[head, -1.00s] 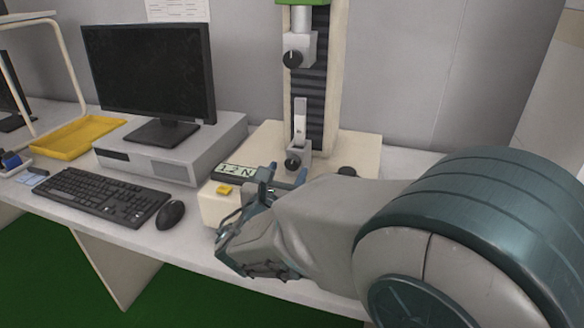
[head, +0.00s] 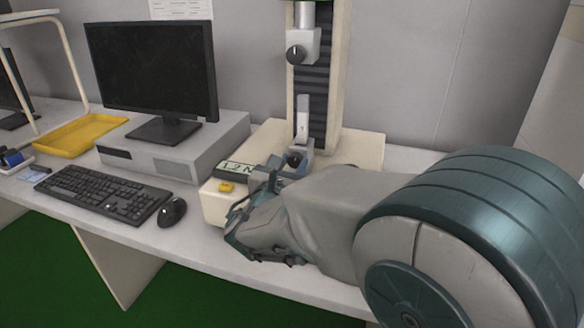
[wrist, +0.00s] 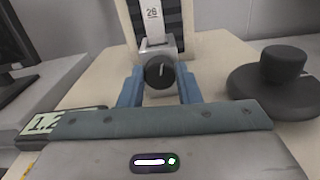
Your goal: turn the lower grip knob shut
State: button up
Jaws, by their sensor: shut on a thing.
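The lower grip knob (wrist: 160,72) is round and black with a short pale line on its face, near upright in the wrist view. It sits on the front of the grey lower grip (wrist: 152,46). In the head view, the knob (head: 294,160) shows just above my fingers. My gripper (wrist: 160,86) has one blue finger on each side of the knob and is shut on it. The fingertips partly cover the knob's sides and the grip's lower part. A pale strip (wrist: 152,18) marked 26 stands in the grip above the knob.
The upper grip (head: 303,46) with its own black knob hangs above. A black round knob (wrist: 285,70) stands on the machine base to the right. A yellow button (head: 227,187) and display (head: 236,168) are left of my gripper. Monitor, keyboard and mouse (head: 172,211) stand further left.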

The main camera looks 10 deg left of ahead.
jog(key=m+b, duration=0.2)
jog(key=b, duration=0.1)
jog(key=shift+f+m, duration=0.3)
jog(key=shift+f, duration=0.05)
jog(key=shift+r+m+b, duration=0.25)
jog(key=shift+m+b, duration=0.45)
jog(key=shift+b, duration=0.15)
jog(key=o, duration=1)
jog(key=shift+s+r, duration=0.1)
jog(key=s, duration=0.4)
jog(key=s+a+p, duration=0.1)
jog(key=s, duration=0.4)
jog(key=s+p, duration=0.1)
jog(key=s, duration=0.3)
jog(key=shift+s+a, duration=0.3)
jog(key=shift+a, duration=0.1)
